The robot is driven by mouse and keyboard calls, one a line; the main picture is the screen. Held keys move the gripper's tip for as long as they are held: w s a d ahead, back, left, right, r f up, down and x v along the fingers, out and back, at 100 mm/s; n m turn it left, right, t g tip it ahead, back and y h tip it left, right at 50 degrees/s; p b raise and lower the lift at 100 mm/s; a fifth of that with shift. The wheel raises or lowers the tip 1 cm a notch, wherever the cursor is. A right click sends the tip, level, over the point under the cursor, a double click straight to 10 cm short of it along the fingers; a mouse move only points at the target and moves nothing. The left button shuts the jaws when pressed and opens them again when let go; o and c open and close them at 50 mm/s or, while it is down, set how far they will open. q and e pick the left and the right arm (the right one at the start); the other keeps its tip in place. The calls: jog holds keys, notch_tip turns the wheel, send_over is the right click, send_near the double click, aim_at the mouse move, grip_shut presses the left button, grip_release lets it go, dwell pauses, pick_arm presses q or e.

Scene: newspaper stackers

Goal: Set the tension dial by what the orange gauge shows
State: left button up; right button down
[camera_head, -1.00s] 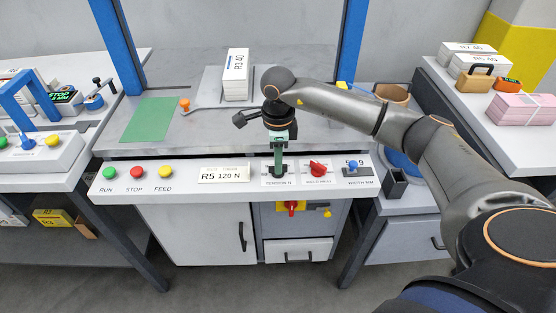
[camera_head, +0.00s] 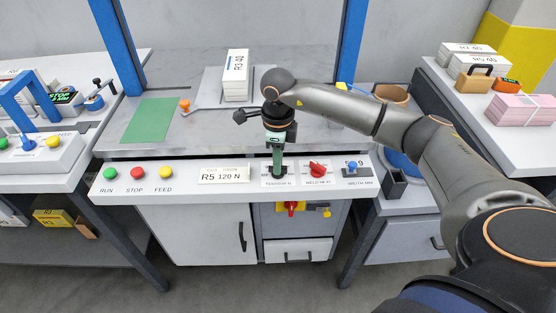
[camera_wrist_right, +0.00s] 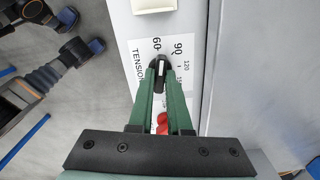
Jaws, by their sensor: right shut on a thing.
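My right gripper (camera_wrist_right: 161,82) has its green fingers closed around the black tension dial (camera_wrist_right: 161,66) on the front panel. The dial's white mark points roughly toward 60 on its printed scale, with 90 to the right in the wrist view. In the head view the right gripper (camera_head: 278,174) points down at the panel and hides the dial. A small orange device (camera_head: 509,84), seemingly the orange gauge, lies on the right table; its reading is too small to make out. My left gripper is not seen.
A label reading R5 120 N (camera_head: 223,175) sits on the panel left of the dial. A red weld heat knob (camera_head: 318,169) and a blue-topped width control (camera_head: 352,167) stand close on the right. Green, red and yellow buttons (camera_head: 137,173) are at the left.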

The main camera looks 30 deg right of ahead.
jog(key=m, duration=0.3)
jog(key=shift+r+m+p, duration=0.1)
jog(key=shift+m+p, duration=0.25)
jog(key=shift+m, duration=0.05)
jog(key=m+p, duration=0.1)
jog(key=m, duration=0.2)
jog(key=shift+m, duration=0.3)
jog(key=m, duration=0.2)
jog(key=shift+m+p, duration=0.3)
jog(key=m+p, duration=0.1)
jog(key=m, duration=0.2)
jog(key=shift+m, duration=0.4)
jog(key=m+p, duration=0.2)
jog(key=m, duration=0.3)
jog(key=shift+r, duration=0.1)
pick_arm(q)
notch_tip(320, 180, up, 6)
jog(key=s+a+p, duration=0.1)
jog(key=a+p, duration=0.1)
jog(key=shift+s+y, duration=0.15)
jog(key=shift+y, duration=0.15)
pick_arm(e)
jog(key=m, duration=0.5)
jog(key=shift+w, duration=0.1)
jog(key=shift+m, duration=0.5)
jog(key=c, duration=0.9)
grip_release()
jog(key=shift+o, duration=0.2)
